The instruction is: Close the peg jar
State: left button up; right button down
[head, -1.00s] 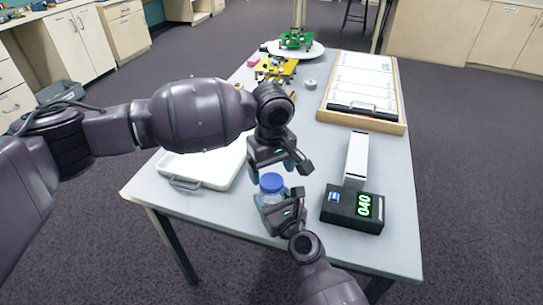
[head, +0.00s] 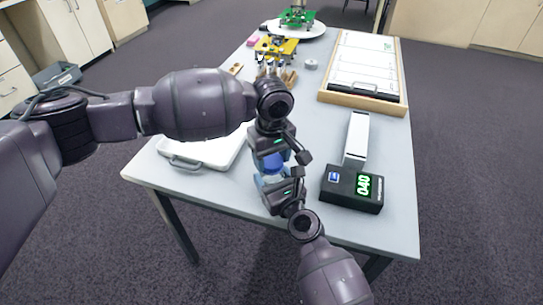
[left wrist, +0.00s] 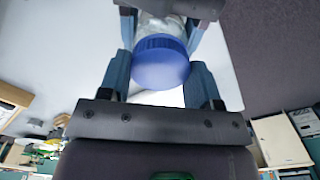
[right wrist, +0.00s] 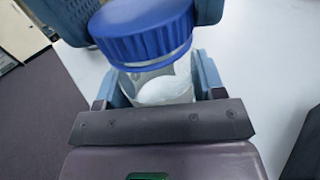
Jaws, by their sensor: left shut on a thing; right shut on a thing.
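The peg jar (right wrist: 165,85) is a clear jar with something white inside. Its blue ribbed lid (right wrist: 148,35) sits over the mouth, and I cannot tell how tightly it is seated. In the head view the lid (head: 273,163) is partly hidden by my grippers. My left gripper (head: 280,160) comes from above and is shut on the lid. The left wrist view shows the lid (left wrist: 161,62) between its fingers. My right gripper (head: 279,187) is below it, shut on the jar body near the table's front edge.
A black scale with a green display (head: 352,190) stands close on the right. A white tray (head: 192,160) lies to the left. A wood-framed board (head: 362,75), a yellow part (head: 277,45) and a green part on a white plate (head: 296,19) are farther back.

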pick_arm(q)
jog(key=m, duration=0.3)
jog(key=shift+m, duration=0.4)
jog(key=m, duration=2.7)
jog(key=o, duration=1.1)
